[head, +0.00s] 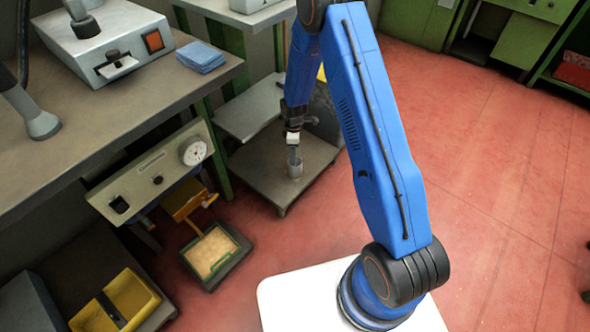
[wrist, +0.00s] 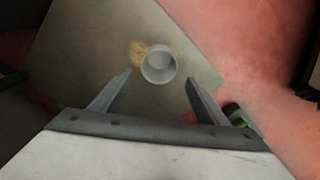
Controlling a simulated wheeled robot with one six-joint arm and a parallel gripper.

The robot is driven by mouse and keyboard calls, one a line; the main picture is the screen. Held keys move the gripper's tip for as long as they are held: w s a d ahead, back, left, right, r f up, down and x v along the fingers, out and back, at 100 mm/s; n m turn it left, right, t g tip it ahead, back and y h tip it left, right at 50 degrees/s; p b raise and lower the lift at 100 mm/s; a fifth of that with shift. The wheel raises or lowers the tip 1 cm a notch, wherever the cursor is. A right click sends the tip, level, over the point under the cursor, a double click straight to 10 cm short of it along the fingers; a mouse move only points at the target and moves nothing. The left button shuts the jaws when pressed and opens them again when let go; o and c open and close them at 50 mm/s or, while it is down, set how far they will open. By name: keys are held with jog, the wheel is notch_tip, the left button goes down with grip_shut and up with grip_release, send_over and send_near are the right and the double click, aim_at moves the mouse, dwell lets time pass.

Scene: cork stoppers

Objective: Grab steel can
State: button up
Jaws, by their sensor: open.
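The steel can (head: 295,169) is a small grey open-topped cylinder. It stands upright on a low grey platform (head: 262,177) in the head view. In the wrist view the can (wrist: 159,66) is seen from above, its open top towards me. It looks empty. My gripper (head: 294,152) points down just above the can in the head view. In the wrist view my gripper (wrist: 160,84) is open, one finger to each side and the can a little beyond the fingertips, between their lines. I see no contact.
A yellowish-brown stain or crumbs (wrist: 138,52) lies beside the can. A workbench (head: 150,105) with a grey machine and blue cloths (head: 201,56) stands to the left. A tray of cork-coloured material (head: 212,252) and a yellow bin (head: 118,303) sit lower left. Red floor is open to the right.

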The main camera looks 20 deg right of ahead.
aim_at(295, 168)
jog(key=f, duration=1.2)
jog(key=shift+d, duration=0.25)
jog(key=c, duration=1.2)
